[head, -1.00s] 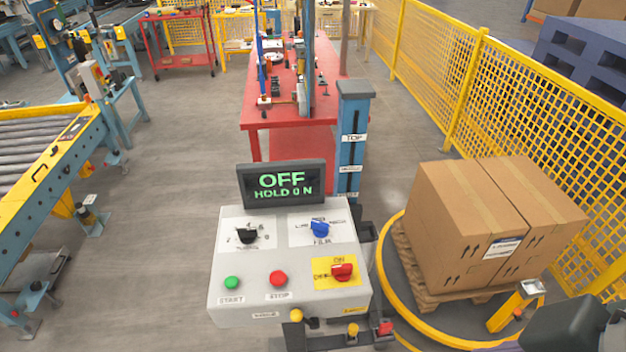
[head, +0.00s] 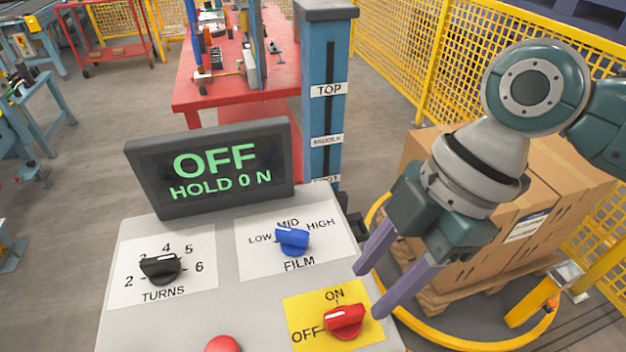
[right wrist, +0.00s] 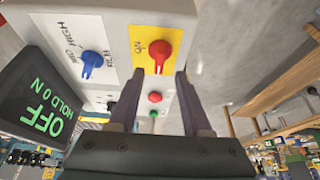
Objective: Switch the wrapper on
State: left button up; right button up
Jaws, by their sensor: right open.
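The control panel (head: 225,290) has a red rotary switch (head: 344,322) on a yellow plate marked ON and OFF; its handle lies toward OFF. The red switch also shows in the right wrist view (right wrist: 160,52). The display (head: 215,168) reads OFF, HOLD 0 N. My right gripper (head: 370,291) is open and empty, its fingers pointing toward the panel's right edge, close to the switch but not around it. In the right wrist view its fingertips (right wrist: 158,76) lie on either side below the switch. My left gripper is out of view.
A black TURNS knob (head: 161,268), a blue FILM knob (head: 292,240) and a red button (head: 222,344) share the panel. The blue mast (head: 327,100) stands behind it. Boxes (head: 545,215) on a pallet stand right, partly behind my right arm, near yellow fencing (head: 395,50).

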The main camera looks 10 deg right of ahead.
aim_at(350, 311)
jog(key=x, duration=0.6)
jog(key=shift+f, duration=0.15)
grip_shut()
dwell(0.4)
